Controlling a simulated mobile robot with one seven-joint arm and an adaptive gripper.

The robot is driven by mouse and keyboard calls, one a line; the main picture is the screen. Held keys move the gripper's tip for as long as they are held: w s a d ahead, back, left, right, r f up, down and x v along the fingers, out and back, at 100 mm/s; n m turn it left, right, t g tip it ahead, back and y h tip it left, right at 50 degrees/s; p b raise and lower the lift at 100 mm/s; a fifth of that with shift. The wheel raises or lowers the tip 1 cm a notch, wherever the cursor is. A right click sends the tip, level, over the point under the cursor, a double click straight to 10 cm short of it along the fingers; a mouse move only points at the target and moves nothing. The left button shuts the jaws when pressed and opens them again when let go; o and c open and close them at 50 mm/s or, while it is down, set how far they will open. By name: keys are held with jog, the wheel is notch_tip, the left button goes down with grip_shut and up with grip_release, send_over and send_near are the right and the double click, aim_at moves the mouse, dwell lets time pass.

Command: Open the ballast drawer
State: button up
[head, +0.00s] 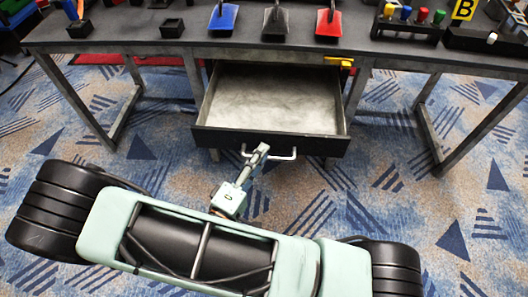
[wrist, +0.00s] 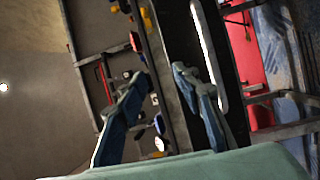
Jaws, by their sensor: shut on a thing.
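The ballast drawer (head: 275,100) stands pulled well out from under the dark table, and its bare grey inside looks empty. Its dark front panel (head: 215,138) faces me. A pale bar handle (head: 286,157) sticks out from the front. My gripper (head: 262,150) is at the middle of this handle and shut on it; the arm link hides part of the bar. In the wrist view my two blue-grey fingers (wrist: 158,82) show tilted, with a pale bar (wrist: 207,55) by the right finger; the exact contact is hard to make out there.
The table top (head: 175,48) carries a blue, a black and a red scoop-like tool (head: 328,22) and a rack of coloured items (head: 408,25). Table legs (head: 430,140) flank open patterned carpet (head: 400,200).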

jog(key=f+b+v, duration=0.1)
jog(key=v, duration=0.5)
jog(key=shift+s+f+b, duration=0.15)
jog(key=shift+s+b, duration=0.15)
jog(key=shift+a, duration=0.1)
dwell(0.3)
dwell(0.5)
